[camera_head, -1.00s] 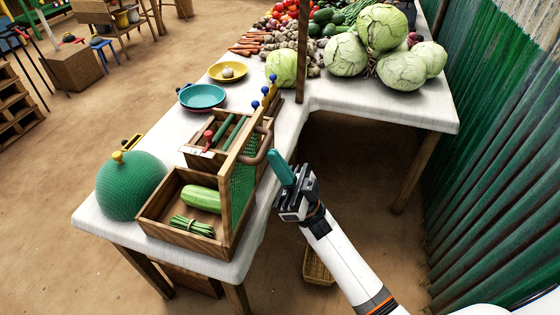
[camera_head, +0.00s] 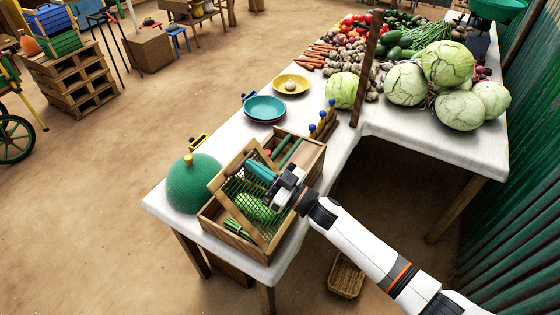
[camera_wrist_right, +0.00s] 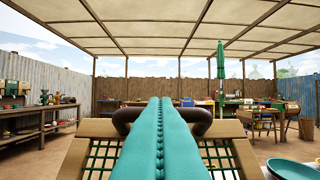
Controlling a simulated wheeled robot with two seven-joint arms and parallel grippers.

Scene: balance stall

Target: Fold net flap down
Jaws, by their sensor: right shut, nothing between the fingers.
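The net flap (camera_head: 229,168), a wooden frame with green netting, stands tilted over the front compartment of the wooden crate (camera_head: 314,160), neither upright nor flat. A green squash (camera_head: 256,208) and a bundle of green beans (camera_head: 238,230) lie beneath it and show through the net. My right gripper (camera_head: 262,172) has its teal fingers shut and empty against or just over the flap; contact is unclear. In the right wrist view the shut fingers (camera_wrist_right: 160,130) point across the flap's frame (camera_wrist_right: 74,155), with its dark handle (camera_wrist_right: 125,120) behind them. My left gripper is out of view.
A green mesh dome (camera_head: 192,186) stands just left of the crate. Teal plates (camera_head: 264,108) and a yellow plate (camera_head: 290,84) lie behind. A wooden post (camera_head: 368,70) and cabbages (camera_head: 447,64) stand farther right on the table. Open floor lies left of the table.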

